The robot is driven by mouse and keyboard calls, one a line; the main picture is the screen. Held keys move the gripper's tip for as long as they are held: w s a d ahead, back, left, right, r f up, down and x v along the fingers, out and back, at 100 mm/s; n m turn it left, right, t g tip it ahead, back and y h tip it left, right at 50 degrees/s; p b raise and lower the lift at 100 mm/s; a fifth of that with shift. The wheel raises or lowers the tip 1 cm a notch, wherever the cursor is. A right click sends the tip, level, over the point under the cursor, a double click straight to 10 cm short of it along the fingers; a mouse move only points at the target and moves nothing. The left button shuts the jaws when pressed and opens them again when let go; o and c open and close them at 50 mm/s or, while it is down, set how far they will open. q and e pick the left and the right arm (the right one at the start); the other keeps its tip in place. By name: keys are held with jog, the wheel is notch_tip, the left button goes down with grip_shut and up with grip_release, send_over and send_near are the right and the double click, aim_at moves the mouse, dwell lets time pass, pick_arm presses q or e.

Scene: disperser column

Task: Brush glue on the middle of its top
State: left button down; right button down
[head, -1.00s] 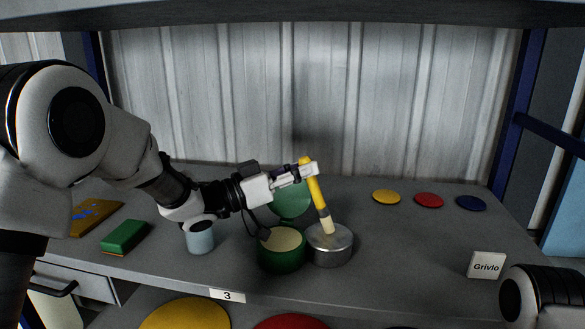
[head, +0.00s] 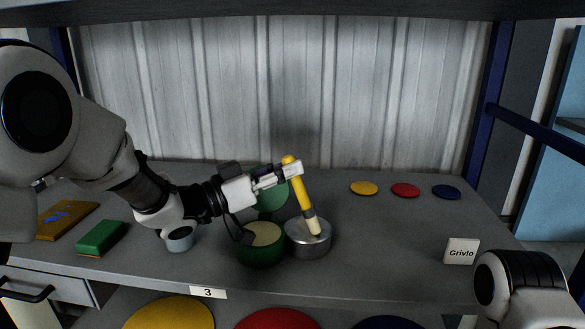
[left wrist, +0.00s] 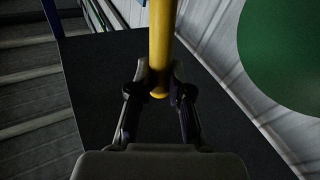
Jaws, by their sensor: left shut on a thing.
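My left gripper (head: 292,171) is shut on the yellow handle of a brush (head: 299,187). The handle also runs up between the fingers in the left wrist view (left wrist: 162,45). The brush leans slightly, with its pale bristles down at the top of a round silver metal piece (head: 308,246). I cannot tell whether the bristles touch it. A green pot (head: 260,255) with cream-coloured contents stands just left of the silver piece. My right gripper is out of view; only part of my right arm shows at the lower right.
A green disc (head: 271,196) is partly hidden behind my left gripper. A light blue cup (head: 180,241), a green block (head: 100,238) and an orange-brown board (head: 66,220) are left. Yellow, red and blue discs lie back right, with a "Grivlo" card (head: 461,252) in front.

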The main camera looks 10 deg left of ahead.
pick_arm(q)
jog(key=shift+w+a+p, duration=1.1)
jog(key=shift+w+a, duration=0.2)
jog(key=shift+a, duration=1.5)
jog(key=s+d, duration=0.1)
jog(key=d, duration=0.1)
jog(key=s+d, duration=0.1)
jog(key=d, duration=0.1)
jog(key=s+d+b, duration=0.1)
jog(key=d, duration=0.1)
jog(key=shift+d, duration=0.35)
jog(key=shift+a, duration=0.1)
